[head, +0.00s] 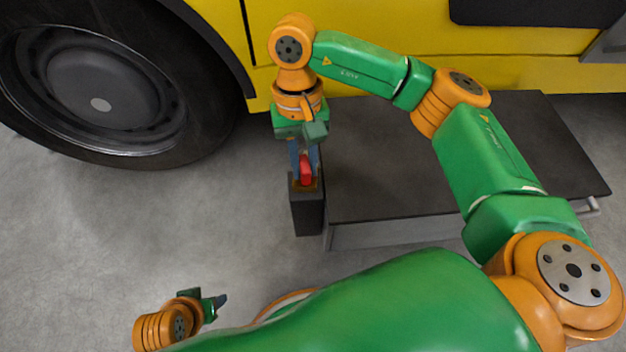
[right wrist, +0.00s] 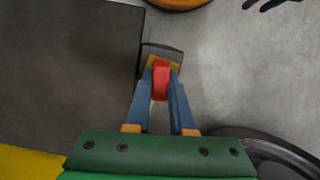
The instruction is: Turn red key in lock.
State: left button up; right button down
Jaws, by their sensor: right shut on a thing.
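The red key (head: 306,170) stands upright at the top of the lock, a dark box-shaped post (head: 307,214) with a brass-coloured top plate (right wrist: 149,62). My right gripper (head: 304,168) points down over the lock from above and is shut on the key. In the right wrist view the red key (right wrist: 160,80) sits between the two blue fingers, over the brass plate. The fingers hide part of the key, and its lower end is not visible. My left gripper (head: 216,303) is low at the left of the head view, away from the lock; its finger gap is unclear.
A dark low table (head: 400,160) with a grey side stands right beside the lock. A yellow vehicle (head: 380,30) with a large black wheel (head: 95,90) is behind. The grey concrete floor (head: 130,220) left of the lock is clear.

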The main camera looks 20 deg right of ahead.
jog(key=shift+n, duration=0.4)
jog(key=c, duration=1.2)
grip_release()
jog(key=shift+n, duration=0.3)
jog(key=o, duration=0.5)
jog(key=r+p, duration=0.1)
jog(key=r, duration=0.2)
jog(key=w+r+p, duration=0.1)
jog(key=r+p, duration=0.1)
jog(key=r, duration=0.2)
jog(key=shift+w, duration=0.2)
